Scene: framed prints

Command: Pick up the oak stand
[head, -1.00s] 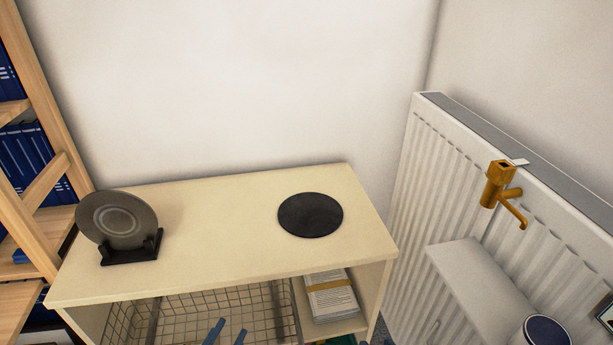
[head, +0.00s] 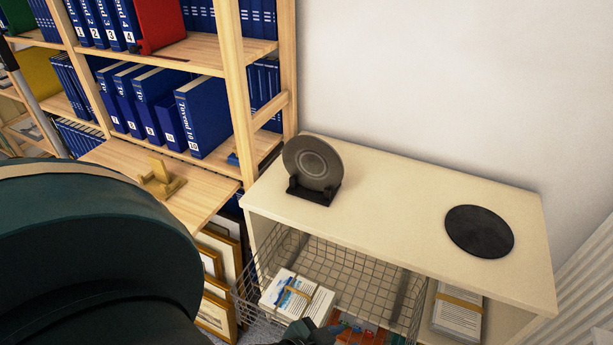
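A small light-wood stand, which looks like the oak stand (head: 160,184), sits on a pale wooden board (head: 205,200) jutting from the shelving at the left. It holds nothing. A large dark green link of my own arm fills the lower left, close in front of the board. A dark piece that looks like part of my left gripper (head: 312,332) shows at the bottom edge, over the wire basket and well right of the oak stand. Its fingers are mostly cut off, so its opening is unclear. My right gripper is not visible.
A cream cabinet (head: 390,205) carries a black stand (head: 315,195) holding a grey disc (head: 312,160), and a flat black disc (head: 479,231). A wire basket (head: 365,285) with paper bundles juts below. Shelves of blue binders (head: 205,115) rise behind the board; framed prints (head: 215,315) stand beneath.

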